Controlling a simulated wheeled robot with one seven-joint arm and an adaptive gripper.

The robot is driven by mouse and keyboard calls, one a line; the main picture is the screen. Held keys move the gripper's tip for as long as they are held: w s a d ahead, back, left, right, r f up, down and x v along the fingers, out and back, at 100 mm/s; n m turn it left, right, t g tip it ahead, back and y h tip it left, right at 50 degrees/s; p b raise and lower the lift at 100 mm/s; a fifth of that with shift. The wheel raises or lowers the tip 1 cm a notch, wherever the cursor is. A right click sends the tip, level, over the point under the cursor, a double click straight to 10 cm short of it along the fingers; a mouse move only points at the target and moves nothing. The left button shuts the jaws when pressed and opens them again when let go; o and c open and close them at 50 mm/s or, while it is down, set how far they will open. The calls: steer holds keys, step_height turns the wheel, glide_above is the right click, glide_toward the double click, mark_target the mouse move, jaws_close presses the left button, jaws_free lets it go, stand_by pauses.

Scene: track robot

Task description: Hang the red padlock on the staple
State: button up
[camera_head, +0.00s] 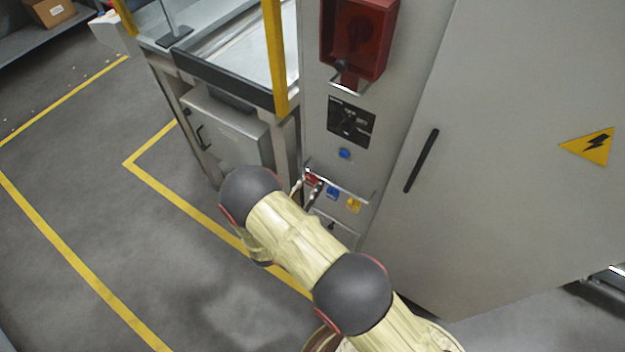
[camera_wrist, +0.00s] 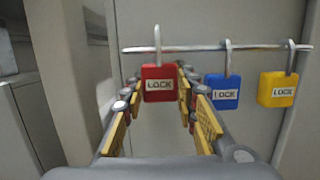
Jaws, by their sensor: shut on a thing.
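The red padlock (camera_wrist: 159,85) is between the two fingertips of my gripper (camera_wrist: 157,90), which is shut on it in the wrist view. It is upright, label facing the camera and shackle up. Its shackle crosses the metal rail (camera_wrist: 190,48) in the picture and rises higher than the other shackles; I cannot tell whether it is around the rail or in front of it. In the head view the padlock (camera_head: 311,179) is small at the rail's left end, partly hidden by my gripper. I cannot identify the staple for certain; a metal loop (camera_head: 348,90) shows under the red box.
A blue padlock (camera_wrist: 224,92) and a yellow padlock (camera_wrist: 277,89) hang on the rail to the right, the blue one close to my right finger. Above the rail are a blue button (camera_head: 344,153), a black panel (camera_head: 352,122) and the open red box (camera_head: 357,38). A cabinet door handle (camera_head: 421,160) sticks out right.

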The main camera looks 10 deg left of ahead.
steer(key=r+v, duration=0.2)
steer(key=v, duration=1)
steer(key=shift+s+a+r, duration=0.2)
steer(key=shift+s+a, duration=0.05)
steer(key=shift+s, duration=0.15)
stand_by(0.3)
